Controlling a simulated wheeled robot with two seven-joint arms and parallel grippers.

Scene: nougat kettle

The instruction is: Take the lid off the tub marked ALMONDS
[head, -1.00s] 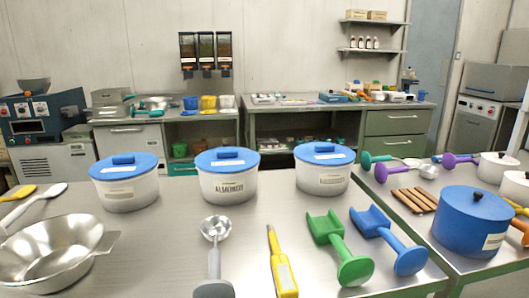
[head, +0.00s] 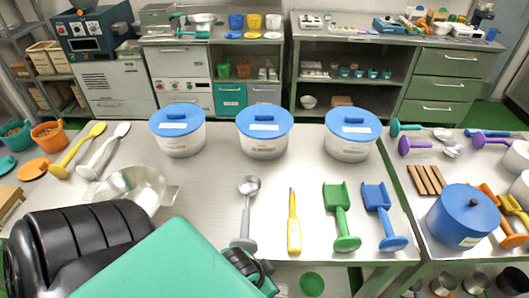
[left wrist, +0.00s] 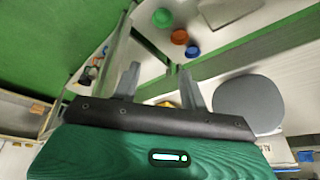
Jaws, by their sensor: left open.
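Three white tubs with blue lids stand in a row along the back of the near steel table in the head view. The middle tub (head: 265,146) showed lettering like ALMONDS in the earlier frame; now its label is too small to read. Its blue lid (head: 264,124) is on, as are those of the left tub (head: 178,144) and the right tub (head: 349,148). My left arm covers the lower left of the head view. My left gripper (left wrist: 159,85) shows in the left wrist view, fingers apart and empty, away from the tubs. My right gripper is not in view.
A ladle (head: 246,212), yellow thermometer (head: 293,222), green scoop (head: 340,215) and blue scoop (head: 383,214) lie in front of the tubs. A steel bowl (head: 135,186) stands left. A blue pot (head: 464,218) stands on the right table.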

